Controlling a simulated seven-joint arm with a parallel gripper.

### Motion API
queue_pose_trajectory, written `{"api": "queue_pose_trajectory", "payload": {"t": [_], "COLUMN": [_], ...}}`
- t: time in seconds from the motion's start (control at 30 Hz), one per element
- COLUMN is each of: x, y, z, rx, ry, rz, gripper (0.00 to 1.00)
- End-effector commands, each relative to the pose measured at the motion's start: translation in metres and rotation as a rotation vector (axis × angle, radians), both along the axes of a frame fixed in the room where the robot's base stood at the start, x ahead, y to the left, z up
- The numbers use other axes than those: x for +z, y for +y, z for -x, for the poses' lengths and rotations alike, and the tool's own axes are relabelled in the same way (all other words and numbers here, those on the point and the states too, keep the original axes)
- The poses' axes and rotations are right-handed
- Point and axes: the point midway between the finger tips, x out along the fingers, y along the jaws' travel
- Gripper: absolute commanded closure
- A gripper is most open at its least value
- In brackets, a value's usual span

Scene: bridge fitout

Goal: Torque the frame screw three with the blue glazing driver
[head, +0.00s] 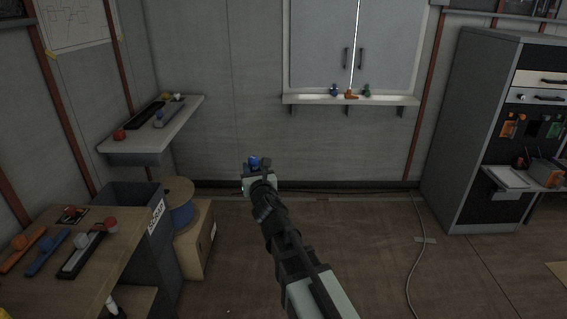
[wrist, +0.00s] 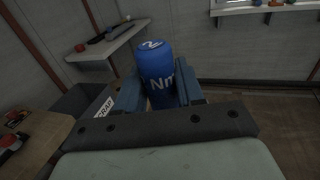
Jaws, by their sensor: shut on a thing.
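My gripper (head: 256,170) is in the middle of the head view, out in front of the bare wall and apart from the shelves. It is shut on a blue driver (wrist: 160,75). In the wrist view its thick blue handle stands between the jaws, with white "Nm" lettering on its side and a white mark on its end. In the head view only a small blue part (head: 253,161) of it shows above the jaws; its tip is hidden. I cannot make out frame screw three or any numbered screw in either view.
A closed pale window or cabinet (head: 320,45) is above a ledge (head: 310,99) with small blue, orange and green items. A shelf (head: 137,146) and bench (head: 112,265) at left hold tools. A scrap bin (head: 130,200), cable reel (head: 181,216) and dark cabinet (head: 465,130) border open floor.

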Motion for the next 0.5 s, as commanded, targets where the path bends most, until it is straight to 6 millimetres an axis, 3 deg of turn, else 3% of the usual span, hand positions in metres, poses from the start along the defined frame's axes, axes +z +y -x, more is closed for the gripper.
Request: {"api": "queue_pose_trajectory", "payload": {"t": [0.1, 0.5], "x": [-0.003, -0.011], "y": [0.040, 0.155], "z": [0.016, 0.080], "rx": [0.044, 0.166], "ry": [0.000, -0.001], "rz": [0.001, 0.000], "gripper": [1.00, 1.00]}}
